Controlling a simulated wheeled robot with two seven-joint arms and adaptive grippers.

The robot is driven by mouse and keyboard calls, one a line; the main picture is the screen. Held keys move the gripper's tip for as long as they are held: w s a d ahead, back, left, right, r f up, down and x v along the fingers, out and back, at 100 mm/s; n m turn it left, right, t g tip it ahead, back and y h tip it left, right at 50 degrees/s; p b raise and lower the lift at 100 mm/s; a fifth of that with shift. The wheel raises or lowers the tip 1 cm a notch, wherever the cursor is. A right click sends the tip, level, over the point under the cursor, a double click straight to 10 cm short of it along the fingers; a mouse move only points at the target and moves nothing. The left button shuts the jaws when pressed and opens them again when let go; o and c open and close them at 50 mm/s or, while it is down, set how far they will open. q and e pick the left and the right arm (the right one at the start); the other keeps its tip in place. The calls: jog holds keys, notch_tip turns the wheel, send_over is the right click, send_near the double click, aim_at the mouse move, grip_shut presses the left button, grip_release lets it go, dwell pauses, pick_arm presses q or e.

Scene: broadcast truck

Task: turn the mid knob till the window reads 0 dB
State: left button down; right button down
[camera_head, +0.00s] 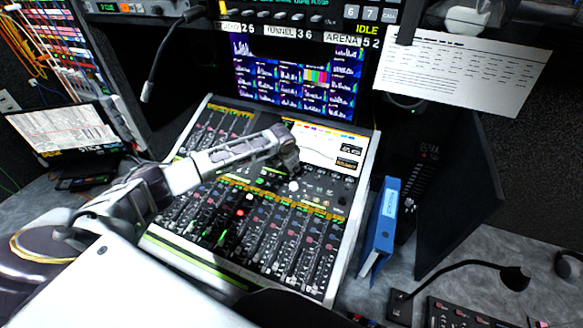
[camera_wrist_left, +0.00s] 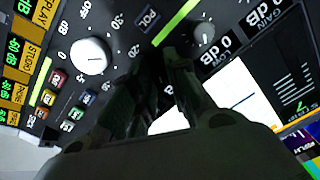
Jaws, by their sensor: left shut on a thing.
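The mixing console (camera_head: 262,200) lies in the middle of the head view, with a small lit screen (camera_head: 335,145) at its upper right. My left gripper (camera_head: 288,158) reaches down onto the knob panel just left of this screen. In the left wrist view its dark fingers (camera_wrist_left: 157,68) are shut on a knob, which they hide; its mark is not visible. A dark grey knob (camera_wrist_left: 203,33) and a white knob (camera_wrist_left: 90,55) stand on either side. The mid window's reading cannot be made out. My right gripper is not in view.
A blue binder (camera_head: 381,228) stands right of the console. A gooseneck microphone (camera_head: 150,85) hangs at upper left, and a gooseneck lamp (camera_head: 470,268) stands at lower right. Monitors (camera_head: 297,75) rise behind the console. A paper sheet (camera_head: 460,70) hangs at upper right.

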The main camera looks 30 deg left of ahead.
pick_arm(q)
jog(key=c, duration=1.4)
grip_release()
jog(key=shift+o, duration=0.2)
jog(key=shift+r, duration=0.2)
jog(key=v, duration=1.1)
jog(key=shift+s+r, duration=0.15)
jog(key=shift+r, duration=0.15)
